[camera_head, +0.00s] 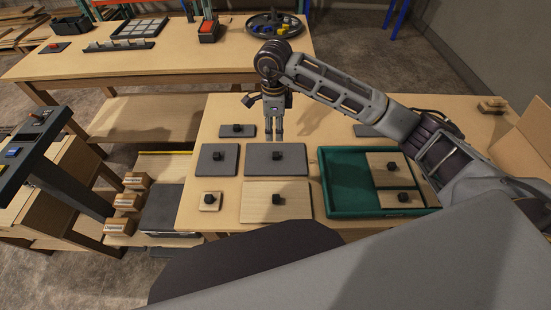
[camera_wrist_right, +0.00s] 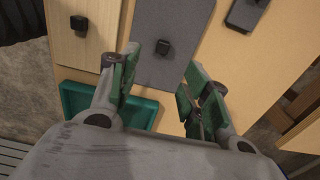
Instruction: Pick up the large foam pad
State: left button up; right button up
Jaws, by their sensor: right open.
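The large foam pad (camera_head: 292,164) is a flat dark grey rectangle with a black knob in its middle, lying on the wooden table. My right gripper (camera_head: 274,137) points down just beyond the pad's far edge in the head view, fingers apart and empty. In the right wrist view the grey pad (camera_wrist_right: 178,62) and its knob show ahead of the open right gripper (camera_wrist_right: 155,85), apart from the fingers. My left gripper is not in view.
A medium grey pad (camera_head: 207,165) and a small grey pad (camera_head: 247,133) lie to the left. A large wooden panel (camera_head: 260,208) and a small wooden one (camera_head: 210,207) are nearer. A green tray (camera_head: 343,180) with two wooden panels is at right. Another table stands behind.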

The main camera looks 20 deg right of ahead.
jog(key=shift+f, duration=0.1)
send_over(274, 155)
notch_tip(274, 155, down, 7)
jog(key=shift+s+f+p, duration=0.1)
jog(key=shift+p, duration=0.25)
jog(key=shift+d+f, duration=0.1)
jog(key=shift+f, duration=0.55)
jog(key=shift+f, duration=0.15)
